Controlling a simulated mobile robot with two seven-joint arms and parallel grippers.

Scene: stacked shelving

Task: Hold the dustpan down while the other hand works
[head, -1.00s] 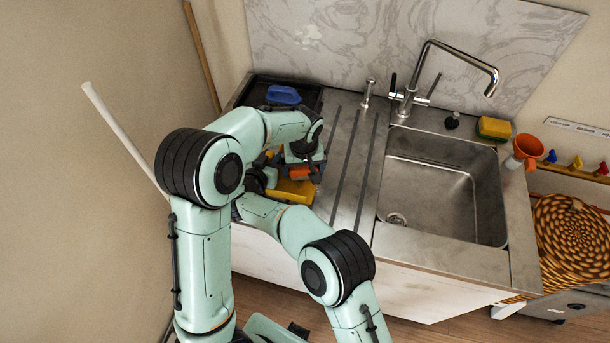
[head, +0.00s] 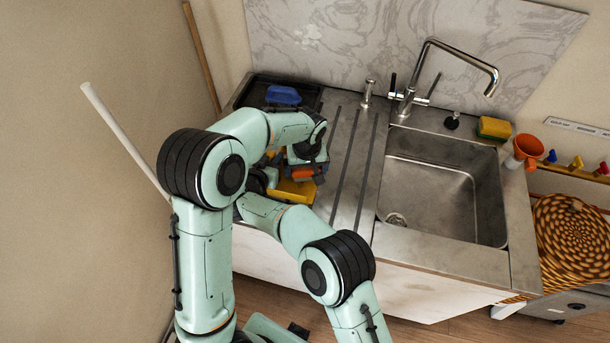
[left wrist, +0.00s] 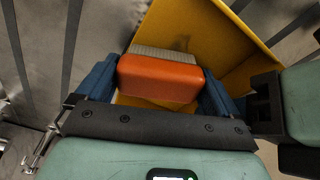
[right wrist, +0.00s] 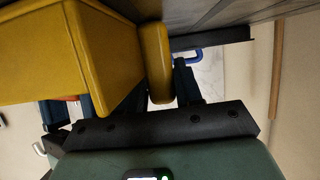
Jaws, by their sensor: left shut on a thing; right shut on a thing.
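A yellow dustpan (head: 296,190) lies on the left of the metal counter, mostly hidden by my arms. It fills the upper left of the right wrist view (right wrist: 40,50). My right gripper (right wrist: 157,88) is shut on its yellow handle (right wrist: 158,50); in the head view my arms largely hide that grip. My left gripper (head: 303,170) is shut on an orange brush (left wrist: 160,80) with pale bristles. In the left wrist view the brush is over the dustpan's open tray (left wrist: 208,48). I cannot tell whether the bristles touch it.
A black tray (head: 243,97) with a blue item (head: 283,95) lies behind my grippers. The ribbed drainboard (head: 345,165) to the right is clear. Beyond it are the empty sink (head: 440,195), the faucet (head: 410,90), a sponge (head: 494,128) and an orange funnel (head: 528,147).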

